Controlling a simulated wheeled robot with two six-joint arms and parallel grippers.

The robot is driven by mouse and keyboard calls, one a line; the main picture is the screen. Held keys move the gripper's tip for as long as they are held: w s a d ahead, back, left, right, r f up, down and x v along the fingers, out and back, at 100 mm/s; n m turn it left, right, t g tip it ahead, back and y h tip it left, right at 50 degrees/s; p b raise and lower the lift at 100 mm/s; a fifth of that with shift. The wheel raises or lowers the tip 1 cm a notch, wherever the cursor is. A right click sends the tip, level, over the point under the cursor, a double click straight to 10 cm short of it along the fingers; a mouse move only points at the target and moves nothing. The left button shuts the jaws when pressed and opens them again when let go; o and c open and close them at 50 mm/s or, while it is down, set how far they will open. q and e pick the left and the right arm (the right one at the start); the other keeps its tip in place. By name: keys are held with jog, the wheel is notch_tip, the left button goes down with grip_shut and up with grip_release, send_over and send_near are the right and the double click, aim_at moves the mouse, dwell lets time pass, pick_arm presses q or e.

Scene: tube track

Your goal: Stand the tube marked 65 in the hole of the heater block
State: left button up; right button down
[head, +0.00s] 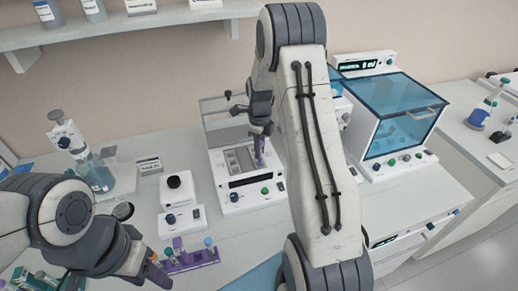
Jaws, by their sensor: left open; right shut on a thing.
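The heater block (242,196) is a white bench device with grey metal inserts, a dark display and green and blue knobs. My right gripper (262,133) reaches over its right part and is shut on a slim purple tube (260,150). The tube looks roughly upright at the inserts; its marking cannot be read, and I cannot tell whether its lower end is in a hole. My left gripper (156,274) is open at the lower left, close to a purple rack (193,260) with several capped tubes.
A small white device with a black top (178,189) stands left of the heater block. A bottle (98,175) is farther left. A white machine with a blue clear lid (400,115) stands at the right. My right arm hides the middle of the bench.

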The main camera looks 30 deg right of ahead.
jog(key=shift+f, duration=0.2)
jog(key=shift+f+b, duration=0.35)
jog(key=shift+f, duration=0.05)
jog(key=shift+f, duration=0.1)
jog(key=c, duration=0.7)
grip_release()
